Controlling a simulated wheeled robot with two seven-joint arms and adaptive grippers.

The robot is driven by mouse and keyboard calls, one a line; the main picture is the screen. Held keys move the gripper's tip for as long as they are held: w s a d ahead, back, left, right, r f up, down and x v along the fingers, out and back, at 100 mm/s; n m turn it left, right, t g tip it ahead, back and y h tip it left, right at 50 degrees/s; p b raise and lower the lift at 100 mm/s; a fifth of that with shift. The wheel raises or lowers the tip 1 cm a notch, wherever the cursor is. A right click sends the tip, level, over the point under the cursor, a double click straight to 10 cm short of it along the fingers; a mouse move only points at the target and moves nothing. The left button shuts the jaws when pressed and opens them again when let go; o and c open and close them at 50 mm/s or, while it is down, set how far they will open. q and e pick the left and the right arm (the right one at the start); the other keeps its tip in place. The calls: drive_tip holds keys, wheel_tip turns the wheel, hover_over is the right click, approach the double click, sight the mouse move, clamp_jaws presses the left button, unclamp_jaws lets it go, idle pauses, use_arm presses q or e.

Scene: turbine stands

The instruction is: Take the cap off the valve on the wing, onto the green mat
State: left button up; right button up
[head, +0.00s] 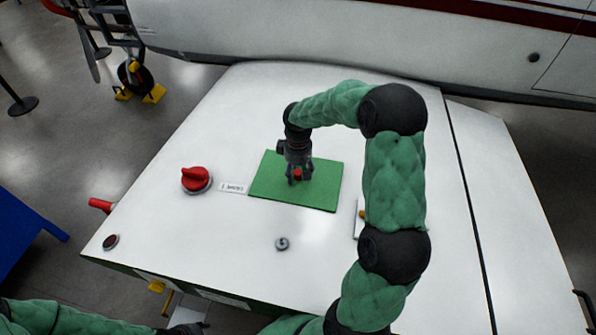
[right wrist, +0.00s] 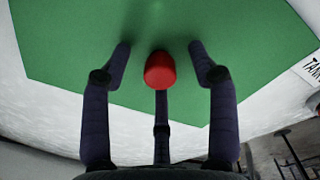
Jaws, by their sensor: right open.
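A small red cap (head: 297,174) is on the green mat (head: 325,190) on the white wing; the wrist view shows the cap (right wrist: 160,70) against the mat (right wrist: 75,35). My right gripper (head: 299,178) is over the mat, pointing down. In the right wrist view my right gripper (right wrist: 160,62) is open, its fingers spread around the cap with gaps at the sides. A small grey round fitting, which looks like the valve (head: 282,243), stands bare on the wing in front of the mat. My left arm shows at the bottom left; its gripper is out of view.
A red knob (head: 195,179) on a grey base stands left of the mat, beside a small white label (head: 233,188). A dark round fitting (head: 111,242) is near the wing's left edge. A pale object (head: 358,222) is partly hidden behind my right arm.

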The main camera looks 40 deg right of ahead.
sight(298, 172)
drive_tip(key=shift+r+p, duration=2.5)
drive_tip(key=shift+r, duration=1.05)
drive_tip(key=shift+f, duration=0.15)
